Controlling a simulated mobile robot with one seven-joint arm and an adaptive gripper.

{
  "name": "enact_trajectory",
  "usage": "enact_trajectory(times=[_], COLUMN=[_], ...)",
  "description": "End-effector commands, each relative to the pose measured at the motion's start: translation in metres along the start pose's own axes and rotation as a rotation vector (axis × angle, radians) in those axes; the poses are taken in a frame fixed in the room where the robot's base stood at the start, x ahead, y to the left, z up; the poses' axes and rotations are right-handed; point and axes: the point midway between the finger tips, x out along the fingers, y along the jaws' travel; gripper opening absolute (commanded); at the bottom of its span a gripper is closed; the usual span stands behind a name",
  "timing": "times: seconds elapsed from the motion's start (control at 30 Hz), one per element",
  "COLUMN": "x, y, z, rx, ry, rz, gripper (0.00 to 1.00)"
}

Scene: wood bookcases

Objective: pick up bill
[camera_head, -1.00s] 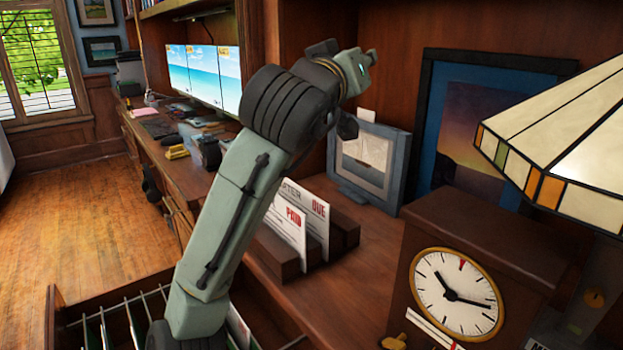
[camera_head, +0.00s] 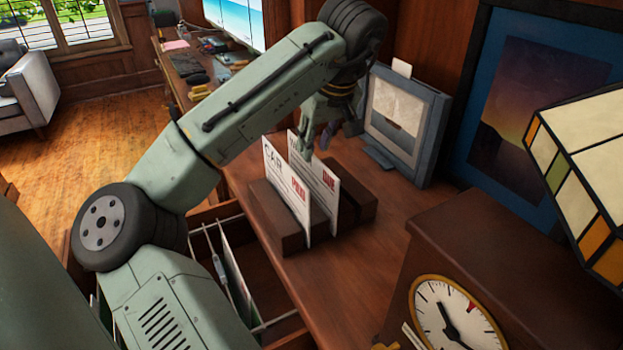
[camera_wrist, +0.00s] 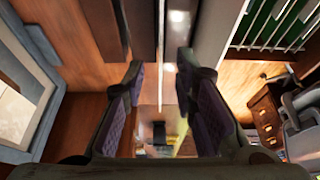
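Two white papers with red stamps stand upright in a dark wooden letter holder (camera_head: 276,224) on the desk. The front bill (camera_head: 287,190) is stamped PAID; the rear bill (camera_head: 324,189) is stamped DUE. My gripper (camera_head: 318,142) points down at the top edge of the rear bill, hiding part of it. In the wrist view my gripper (camera_wrist: 160,85) is open, its two purple-padded fingers apart. A pale thin edge runs between the fingertips, and a white paper face (camera_wrist: 211,40) lies just right of them. Whether the fingers touch the rear bill cannot be told.
A grey framed picture (camera_head: 405,128) stands close behind the holder. A wooden clock (camera_head: 450,315) and a stained-glass lamp (camera_head: 585,170) are at the right. An open drawer with hanging files (camera_head: 235,275) is below the desk edge. Bare desktop lies right of the holder.

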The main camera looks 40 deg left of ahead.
Motion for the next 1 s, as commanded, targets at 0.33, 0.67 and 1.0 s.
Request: enact_trajectory(times=[0.33,0.67,1.0], x=[0.041,0.054,0.054], y=[-0.003,-0.001,-0.001], z=[0.001,0.001,0.001], rx=[0.001,0.002,0.002], ry=[0.001,0.001,0.002], rz=[0.0,0.002,0.003], gripper=[0.26,0.26,0.05])
